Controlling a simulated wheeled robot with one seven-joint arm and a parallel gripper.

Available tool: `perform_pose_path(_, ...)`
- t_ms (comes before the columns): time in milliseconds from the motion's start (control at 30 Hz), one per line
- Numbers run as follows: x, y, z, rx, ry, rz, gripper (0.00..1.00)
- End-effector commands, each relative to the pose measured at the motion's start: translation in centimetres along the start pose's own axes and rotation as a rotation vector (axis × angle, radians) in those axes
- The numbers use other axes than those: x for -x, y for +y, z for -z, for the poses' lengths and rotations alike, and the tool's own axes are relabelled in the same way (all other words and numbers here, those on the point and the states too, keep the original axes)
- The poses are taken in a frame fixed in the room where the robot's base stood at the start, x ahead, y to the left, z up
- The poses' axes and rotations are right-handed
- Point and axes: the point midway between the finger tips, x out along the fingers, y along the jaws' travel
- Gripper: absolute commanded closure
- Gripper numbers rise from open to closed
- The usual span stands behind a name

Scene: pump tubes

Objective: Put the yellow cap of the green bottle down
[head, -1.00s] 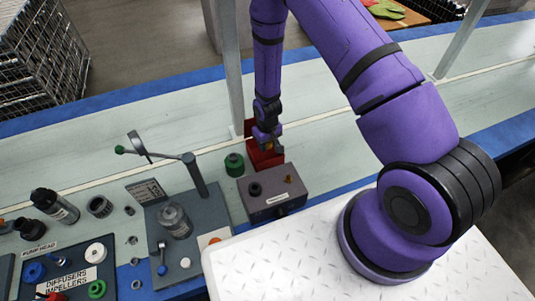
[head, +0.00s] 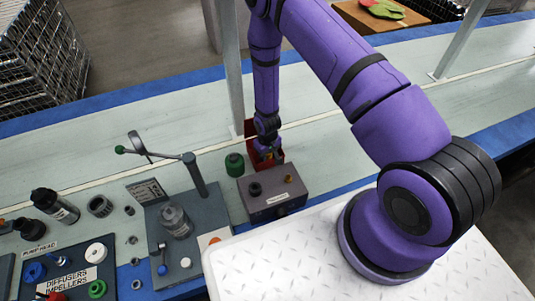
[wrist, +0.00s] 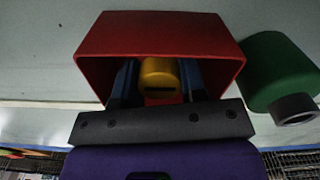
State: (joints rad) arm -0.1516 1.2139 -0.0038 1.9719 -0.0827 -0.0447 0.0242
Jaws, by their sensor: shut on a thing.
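My gripper (wrist: 158,85) is shut on the yellow cap (wrist: 160,78), which sits between its two fingers. The fingers and the cap are inside the open red bin (wrist: 160,22), within its walls in the wrist view. Whether the cap touches the bin's floor cannot be told. In the head view my gripper (head: 267,154) reaches into the red bin (head: 250,127) and largely hides the cap. The green bottle (head: 234,164) stands just left of the bin, and shows uncapped with a dark neck in the wrist view (wrist: 278,72).
A grey box (head: 272,200) with a dark knob and a brass fitting stands just in front of the bin. A lever press (head: 195,175) is on the left, with pump parts beyond it. A grey post (head: 234,90) rises behind the bin. The bench behind is mostly clear.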

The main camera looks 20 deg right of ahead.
Motion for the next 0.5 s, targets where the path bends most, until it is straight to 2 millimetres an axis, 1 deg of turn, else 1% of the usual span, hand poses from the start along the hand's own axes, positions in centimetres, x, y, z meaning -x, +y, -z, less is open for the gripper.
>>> perform_pose_path(300,-0.86,0.0,0.0,0.0,0.0,0.0,0.9)
perform_pose_path(467,-1.0,0.0,0.03,0.0,0.0,0.0,0.9)
perform_pose_path(500,-1.0,0.0,0.02,0.0,0.0,0.0,0.55)
